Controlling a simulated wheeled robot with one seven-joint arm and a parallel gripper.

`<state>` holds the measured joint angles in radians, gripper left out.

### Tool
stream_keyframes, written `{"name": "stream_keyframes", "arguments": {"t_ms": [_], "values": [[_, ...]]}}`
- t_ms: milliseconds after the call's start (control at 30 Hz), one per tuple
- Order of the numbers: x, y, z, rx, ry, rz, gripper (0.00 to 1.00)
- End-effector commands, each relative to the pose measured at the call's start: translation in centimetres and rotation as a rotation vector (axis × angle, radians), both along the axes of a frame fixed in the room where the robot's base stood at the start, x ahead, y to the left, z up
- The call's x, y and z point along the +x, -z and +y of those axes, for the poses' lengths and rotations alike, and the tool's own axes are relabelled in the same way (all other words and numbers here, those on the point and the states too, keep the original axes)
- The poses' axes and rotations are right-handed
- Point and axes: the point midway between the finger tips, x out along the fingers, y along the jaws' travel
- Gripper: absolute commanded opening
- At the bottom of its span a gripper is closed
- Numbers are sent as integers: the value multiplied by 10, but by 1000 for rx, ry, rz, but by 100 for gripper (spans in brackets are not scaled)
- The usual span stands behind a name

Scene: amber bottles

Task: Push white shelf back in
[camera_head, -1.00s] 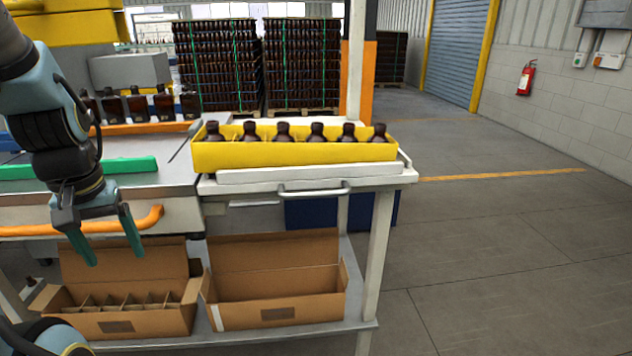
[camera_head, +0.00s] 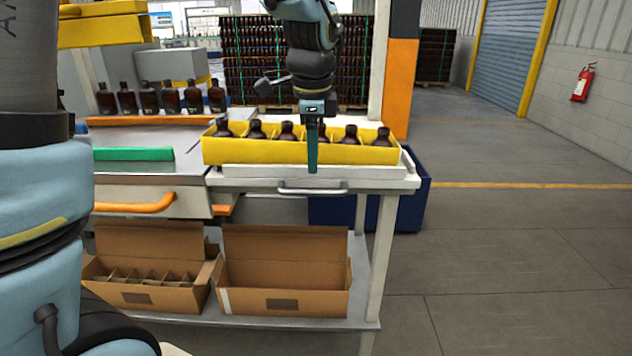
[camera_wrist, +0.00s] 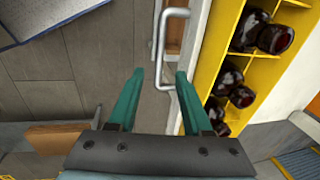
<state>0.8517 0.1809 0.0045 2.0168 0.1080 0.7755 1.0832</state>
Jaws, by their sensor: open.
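The white shelf (camera_head: 240,173) is a flat board under the yellow crate (camera_head: 255,151), at the front of the table. A metal bar handle (camera_head: 313,188) is on the front below it. My gripper (camera_head: 312,170) points down in front of the crate, fingers seen edge-on and hiding part of the shelf front. In the wrist view my gripper (camera_wrist: 158,78) is open and empty. The handle (camera_wrist: 159,45) shows between the two green fingers, its lower bend near the right finger. The white shelf edge (camera_wrist: 196,45) lies to its right. I cannot tell whether the fingers touch the handle.
Brown bottles (camera_head: 350,134) stand in the crate; more stand on the left counter (camera_head: 160,100). Open cardboard boxes (camera_head: 285,285) sit on the lower rack (camera_head: 300,320). A blue bin (camera_head: 412,205) is behind the table's right leg. The floor at right is clear.

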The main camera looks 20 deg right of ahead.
Motion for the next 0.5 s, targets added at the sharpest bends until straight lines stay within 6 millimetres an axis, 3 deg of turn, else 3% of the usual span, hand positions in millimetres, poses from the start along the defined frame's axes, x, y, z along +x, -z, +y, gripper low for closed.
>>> {"name": "stream_keyframes", "arguments": {"t_ms": [300,500], "values": [[9,56,-3,3,-2,3,50],[13,74,-5,1,-3,1,50]]}}
